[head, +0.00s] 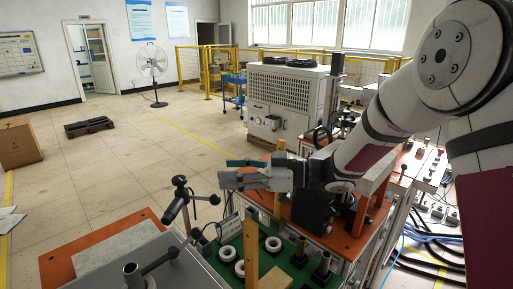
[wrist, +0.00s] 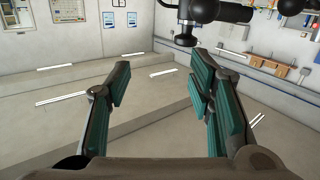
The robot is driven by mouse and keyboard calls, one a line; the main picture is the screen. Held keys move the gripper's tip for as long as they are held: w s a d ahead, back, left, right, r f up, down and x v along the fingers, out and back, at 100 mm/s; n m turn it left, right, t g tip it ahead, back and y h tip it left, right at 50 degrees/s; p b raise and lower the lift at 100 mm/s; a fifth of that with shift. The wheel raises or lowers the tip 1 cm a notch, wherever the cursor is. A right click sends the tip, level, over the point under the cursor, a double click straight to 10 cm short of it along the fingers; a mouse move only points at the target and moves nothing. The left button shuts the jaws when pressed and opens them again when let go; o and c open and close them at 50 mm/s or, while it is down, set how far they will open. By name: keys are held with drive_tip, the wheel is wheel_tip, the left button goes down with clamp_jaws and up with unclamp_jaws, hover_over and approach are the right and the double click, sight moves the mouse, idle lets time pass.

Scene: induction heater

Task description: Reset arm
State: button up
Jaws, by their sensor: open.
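My gripper (head: 226,176) is open and empty, with its fingers pointing left in the head view. It is held above the orange and green worktop, near the black clamp-like stand. In the wrist view my gripper (wrist: 163,88) shows its two teal-padded fingers spread wide, with only floor and wall between them. My arm (head: 385,125) reaches in from the upper right. Nothing is held.
A green tray (head: 218,277) with several white rings lies below my gripper. A black stand (head: 181,200) is close to the left, and a wooden post (head: 251,262) rises from the tray. A large white chiller unit (head: 287,98) stands behind. Open floor (head: 120,165) lies left.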

drive_tip(key=w+d+r+m+t+h, duration=0.3)
drive_tip(key=w+d+r+t+h, duration=0.15)
drive_tip(key=w+t, duration=0.2)
drive_tip(key=s+d+r+m+t+h, duration=0.25)
drive_tip(key=d+r+m+h, duration=0.2)
drive_tip(key=d, duration=0.45)
drive_tip(key=s+d+r+m+t+h, duration=0.2)
drive_tip(key=d+r+m+t+h, duration=0.15)
drive_tip(key=d+h, duration=0.45)
drive_tip(key=s+d+f+m+g, duration=0.2)
drive_tip(key=s, duration=0.7)
drive_tip(key=s+d+f+m+g, duration=0.2)
drive_tip(key=s+d+f+g, duration=0.1)
drive_tip(key=s, duration=0.7)
drive_tip(key=s+d+f+m+g, duration=0.2)
drive_tip(key=s+f+m+g, duration=0.1)
drive_tip(key=s, duration=0.6)
drive_tip(key=shift+s+d, duration=0.3)
drive_tip(key=shift+s, duration=0.05)
